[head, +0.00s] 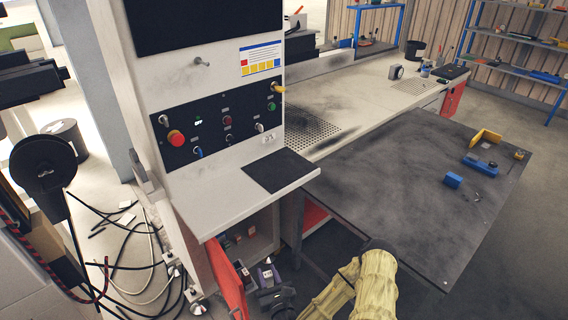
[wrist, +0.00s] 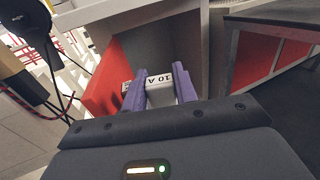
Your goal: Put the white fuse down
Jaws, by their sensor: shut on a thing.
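The white fuse (wrist: 160,92), marked "10 A", is between the purple fingers of my gripper (wrist: 159,84) in the wrist view. The fingers are shut on its two sides. In the head view my gripper (head: 266,274) is low, in front of the open cabinet under the control panel, beside its red door (head: 228,282).
Small items (head: 238,237) stand inside the cabinet. A small labelled piece (wrist: 126,87) shows left of my fingers. The pale ledge (head: 240,195) overhangs the cabinet. A dark table (head: 410,185) stands to the right. Loose cables (head: 140,250) lie on the floor at left.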

